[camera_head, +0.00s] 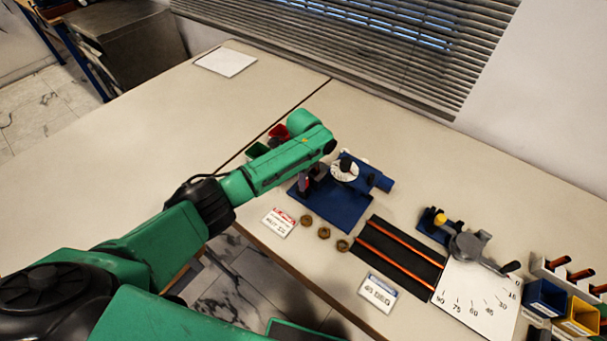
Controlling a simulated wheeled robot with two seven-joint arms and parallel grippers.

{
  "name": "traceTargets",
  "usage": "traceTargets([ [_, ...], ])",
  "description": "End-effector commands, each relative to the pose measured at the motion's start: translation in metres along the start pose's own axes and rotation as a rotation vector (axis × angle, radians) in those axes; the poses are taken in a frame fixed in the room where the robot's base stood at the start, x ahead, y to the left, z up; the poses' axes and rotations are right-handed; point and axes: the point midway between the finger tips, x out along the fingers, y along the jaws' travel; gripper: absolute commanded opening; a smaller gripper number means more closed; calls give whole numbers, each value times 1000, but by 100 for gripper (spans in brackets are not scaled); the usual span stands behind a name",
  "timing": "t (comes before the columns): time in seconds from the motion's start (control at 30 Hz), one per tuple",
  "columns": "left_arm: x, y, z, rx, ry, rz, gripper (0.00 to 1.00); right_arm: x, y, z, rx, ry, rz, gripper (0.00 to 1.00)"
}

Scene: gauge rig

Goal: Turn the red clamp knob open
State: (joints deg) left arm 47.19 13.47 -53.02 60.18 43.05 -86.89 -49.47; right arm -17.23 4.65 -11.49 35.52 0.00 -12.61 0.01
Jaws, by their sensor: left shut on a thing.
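My left arm reaches in from the left over a blue rig (345,209) on the table. My left gripper (306,181) points down at the rig's left side, mostly hidden under my green wrist. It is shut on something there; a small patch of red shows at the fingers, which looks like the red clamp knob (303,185). Most of the knob is hidden, so its turn angle cannot be told. My right gripper is out of view.
Several brown knurled pieces (324,233) and a red-white card (279,222) lie in front. A black mat with orange rods (400,246), an angle plate (478,300) with grey lever and coloured bins (580,315) are to the right. Small bins (257,150) stand behind my wrist. The left table is mostly clear.

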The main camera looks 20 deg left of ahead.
Motion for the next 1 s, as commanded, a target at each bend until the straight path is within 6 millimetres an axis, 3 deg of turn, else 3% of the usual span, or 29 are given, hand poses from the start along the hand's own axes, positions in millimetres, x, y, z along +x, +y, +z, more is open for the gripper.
traceTargets([
  [0.4, -3, -1, -1, -253, 2, -4, 0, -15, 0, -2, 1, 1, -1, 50],
  [1.0, -2, -2, 0, -310, 2, -6, 0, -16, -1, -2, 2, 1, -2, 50],
])
